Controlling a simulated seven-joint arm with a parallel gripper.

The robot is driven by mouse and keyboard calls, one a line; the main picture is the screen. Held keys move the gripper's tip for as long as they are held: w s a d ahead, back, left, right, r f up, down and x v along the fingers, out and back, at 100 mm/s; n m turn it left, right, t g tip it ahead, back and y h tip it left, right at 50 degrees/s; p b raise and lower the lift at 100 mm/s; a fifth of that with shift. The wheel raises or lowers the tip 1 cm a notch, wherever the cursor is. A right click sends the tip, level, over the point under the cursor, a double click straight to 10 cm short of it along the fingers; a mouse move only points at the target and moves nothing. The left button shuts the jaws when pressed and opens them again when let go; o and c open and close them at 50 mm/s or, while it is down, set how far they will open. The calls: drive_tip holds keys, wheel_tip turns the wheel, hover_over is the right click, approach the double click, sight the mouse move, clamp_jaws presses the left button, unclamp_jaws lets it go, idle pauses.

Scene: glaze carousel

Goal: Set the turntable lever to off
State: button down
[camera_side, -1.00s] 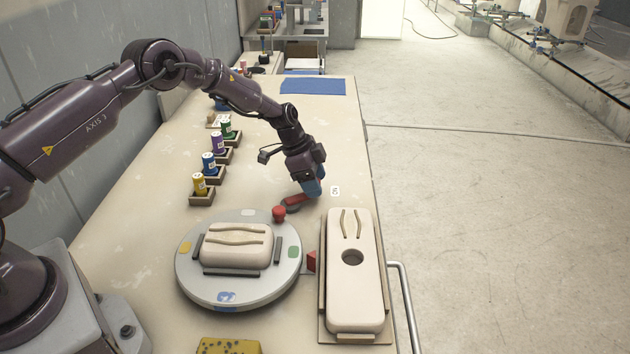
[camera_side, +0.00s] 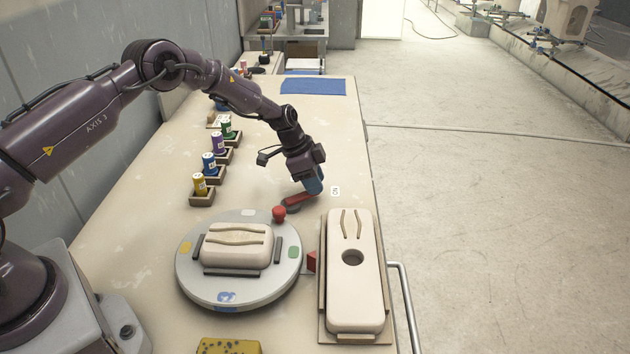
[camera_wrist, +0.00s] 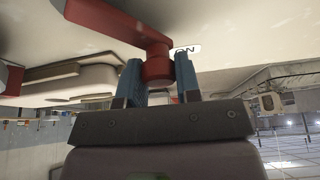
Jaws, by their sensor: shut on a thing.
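The red turntable lever (camera_side: 297,200) sits on the bench just behind the turntable (camera_side: 187,262). Its arm points right, toward a white label (camera_side: 335,190). In the wrist view the lever (camera_wrist: 115,25) ends in a red knob, and the label (camera_wrist: 187,50) beside it reads ON. My gripper (camera_side: 314,187) is down at the lever's outer end. In the wrist view my gripper's blue fingers (camera_wrist: 160,82) are on both sides of the knob, shut on it. No OFF label shows.
A long cream mould with a hole (camera_side: 352,300) stands at right. Several glaze bottles (camera_side: 209,163) line the left. The bench behind is mostly clear.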

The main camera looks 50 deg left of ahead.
drive_tip(key=a+n, duration=0.1)
drive_tip(key=n+y, duration=0.1)
drive_tip(key=n, duration=0.1)
drive_tip(key=shift+a+t, duration=0.35)
drive_tip(key=shift+t, duration=0.05)
drive_tip(key=a+n+y, duration=0.1)
drive_tip(key=n, duration=0.1)
drive_tip(key=shift+a+n, duration=0.2)
drive_tip(key=shift+n, duration=0.2)
drive_tip(key=n, duration=0.1)
drive_tip(key=a+n+y, duration=0.1)
drive_tip(key=n, duration=0.1)
drive_tip(key=shift+s+a+t, duration=0.3)
drive_tip(key=shift+s, duration=0.1)
drive_tip(key=shift+s+a+n+y, duration=0.4)
drive_tip(key=shift+a+n+y, duration=0.2)
drive_tip(key=shift+n, duration=0.6)
drive_tip(key=c, duration=0.8)
unclamp_jaws()
drive_tip(key=a+v, duration=0.1)
drive_tip(key=v, duration=1.2)
drive_tip(key=shift+d, duration=0.5)
